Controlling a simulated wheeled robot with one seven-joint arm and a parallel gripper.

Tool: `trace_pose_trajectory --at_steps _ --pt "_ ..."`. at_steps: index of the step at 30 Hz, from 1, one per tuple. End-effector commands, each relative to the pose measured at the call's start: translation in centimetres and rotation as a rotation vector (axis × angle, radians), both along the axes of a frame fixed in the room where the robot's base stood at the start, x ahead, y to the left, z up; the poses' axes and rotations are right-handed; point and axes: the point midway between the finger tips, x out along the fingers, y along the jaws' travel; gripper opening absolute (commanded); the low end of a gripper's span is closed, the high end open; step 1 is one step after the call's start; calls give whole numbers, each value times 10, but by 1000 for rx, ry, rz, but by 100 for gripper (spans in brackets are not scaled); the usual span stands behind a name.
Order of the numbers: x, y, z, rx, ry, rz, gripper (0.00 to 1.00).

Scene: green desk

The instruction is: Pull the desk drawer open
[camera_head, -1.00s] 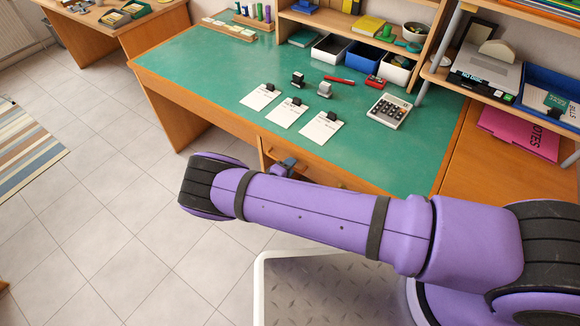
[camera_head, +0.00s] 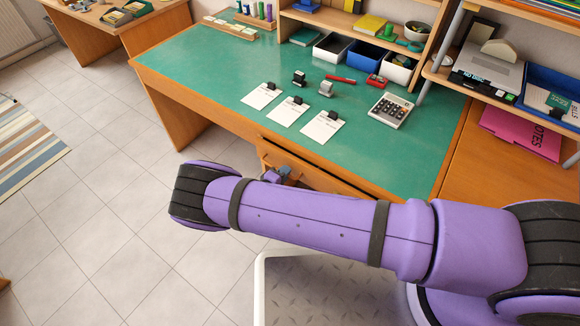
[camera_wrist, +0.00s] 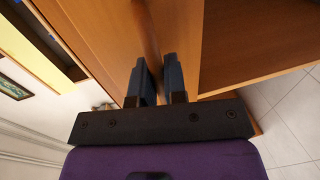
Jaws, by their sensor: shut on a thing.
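The desk (camera_head: 205,70) has a green top and wooden sides. Its wooden drawer (camera_head: 316,181) is under the front edge and stands a little way out, with a dark gap along its top. My gripper (camera_head: 284,172) is at the drawer's front, partly hidden behind my purple arm. In the wrist view, the two dark fingers of my gripper (camera_wrist: 158,78) point at wooden panels and are shut on the drawer handle. The handle itself is mostly hidden between the fingers.
Note cards (camera_head: 292,111), stamps (camera_head: 326,89) and a calculator (camera_head: 390,111) lie on the desk top. Shelves with bins (camera_head: 333,48) stand at the back. Tiled floor (camera_head: 120,220) is free in front and to the left. A striped rug (camera_head: 25,150) lies far left.

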Motion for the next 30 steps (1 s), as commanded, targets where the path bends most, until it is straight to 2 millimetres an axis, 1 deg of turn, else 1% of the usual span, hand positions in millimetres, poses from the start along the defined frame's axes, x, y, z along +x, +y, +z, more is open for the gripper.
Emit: trace_pose_trajectory --at_steps 1,12,18,21,24,30 --pt "-12 11 0 2 2 6 0" --pt "-103 81 0 2 2 6 0" --pt "-142 111 -1 2 2 4 0" --pt "-155 121 -1 2 2 3 0" --pt "-165 129 0 1 1 2 0" --pt "-173 135 0 0 1 1 0"
